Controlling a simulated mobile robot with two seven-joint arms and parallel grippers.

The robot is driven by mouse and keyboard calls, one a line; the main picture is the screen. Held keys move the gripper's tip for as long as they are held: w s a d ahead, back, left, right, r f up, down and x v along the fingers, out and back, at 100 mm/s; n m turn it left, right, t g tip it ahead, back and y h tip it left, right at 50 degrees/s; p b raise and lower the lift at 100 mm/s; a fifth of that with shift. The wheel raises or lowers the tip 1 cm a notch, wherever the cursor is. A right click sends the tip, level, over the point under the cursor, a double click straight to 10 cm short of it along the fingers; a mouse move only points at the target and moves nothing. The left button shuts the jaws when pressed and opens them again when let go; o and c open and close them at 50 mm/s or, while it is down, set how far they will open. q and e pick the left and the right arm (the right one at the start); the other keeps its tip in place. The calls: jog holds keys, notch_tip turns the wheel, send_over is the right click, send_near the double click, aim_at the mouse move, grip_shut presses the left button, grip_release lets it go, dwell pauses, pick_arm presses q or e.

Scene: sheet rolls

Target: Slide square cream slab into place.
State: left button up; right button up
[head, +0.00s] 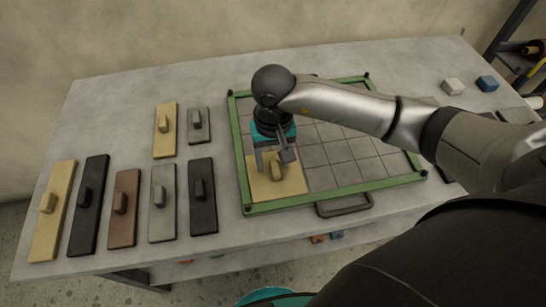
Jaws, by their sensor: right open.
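The square cream slab (290,187) lies flat inside the green-framed grid tray (330,194), at its near left corner. An upright knob (277,172) stands on the slab. My right gripper (273,159) reaches in from the right and points down over the slab, with its open fingers at or just above the knob. I cannot tell whether they touch it. The arm hides part of the tray's far and right side. My left gripper is not in view.
Left of the tray lie several knobbed slabs: cream (52,215), black (90,210), brown (124,215), grey (162,210) and others. A white block (453,86) and a blue block (487,83) sit at the far right. The tray's middle cells are bare.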

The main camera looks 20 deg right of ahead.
jog(key=shift+r, duration=0.1)
notch_tip(320, 180, up, 15)
jog(key=p, duration=0.1)
jog(key=shift+p, duration=0.3)
